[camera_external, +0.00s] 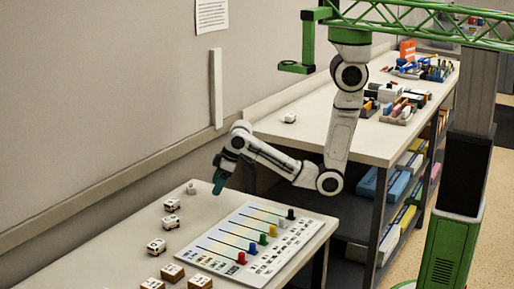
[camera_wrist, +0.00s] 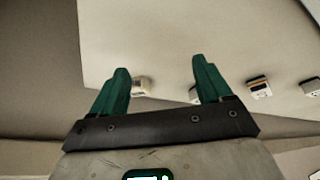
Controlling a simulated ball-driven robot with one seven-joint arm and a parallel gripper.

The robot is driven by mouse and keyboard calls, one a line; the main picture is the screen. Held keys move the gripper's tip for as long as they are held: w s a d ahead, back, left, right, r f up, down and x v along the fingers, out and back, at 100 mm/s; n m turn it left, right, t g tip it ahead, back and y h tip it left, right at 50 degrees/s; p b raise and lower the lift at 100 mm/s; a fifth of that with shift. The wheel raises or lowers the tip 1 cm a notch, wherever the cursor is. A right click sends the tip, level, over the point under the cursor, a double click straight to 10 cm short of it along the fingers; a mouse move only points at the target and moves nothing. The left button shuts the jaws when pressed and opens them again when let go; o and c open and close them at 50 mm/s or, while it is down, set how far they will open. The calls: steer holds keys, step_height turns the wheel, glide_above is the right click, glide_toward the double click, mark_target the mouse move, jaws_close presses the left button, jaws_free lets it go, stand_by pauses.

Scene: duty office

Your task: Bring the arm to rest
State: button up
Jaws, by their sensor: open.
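My gripper (camera_external: 219,183) is above the far left part of the near table, close to the wall. My white arm (camera_external: 341,130) hangs from a green beam and bends at the elbow toward the table. In the wrist view my gripper (camera_wrist: 158,84) shows two green fingers spread wide apart with nothing held between them. Small white things lie on the table beyond the fingers.
On the near table (camera_external: 100,263) lie a board with coloured pegs (camera_external: 233,245) and several small blocks, one of them a white block (camera_external: 191,188) by the gripper. The back table (camera_external: 300,135) holds trays of stationery at its far end.

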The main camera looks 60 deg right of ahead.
steer(key=s+d+m+t+h, duration=0.1)
steer(key=s+d+m, duration=0.3)
steer(key=d, duration=0.6)
steer(key=s+d+m+h, duration=0.1)
steer(key=s+d+m, duration=0.2)
steer(key=s+d, duration=0.5)
steer(key=s+d+f+g, duration=0.3)
steer(key=s+f, duration=0.2)
steer(key=s, duration=0.3)
steer(key=shift+d+f+m+g+h, duration=0.3)
steer(key=shift+d+f+g, duration=0.1)
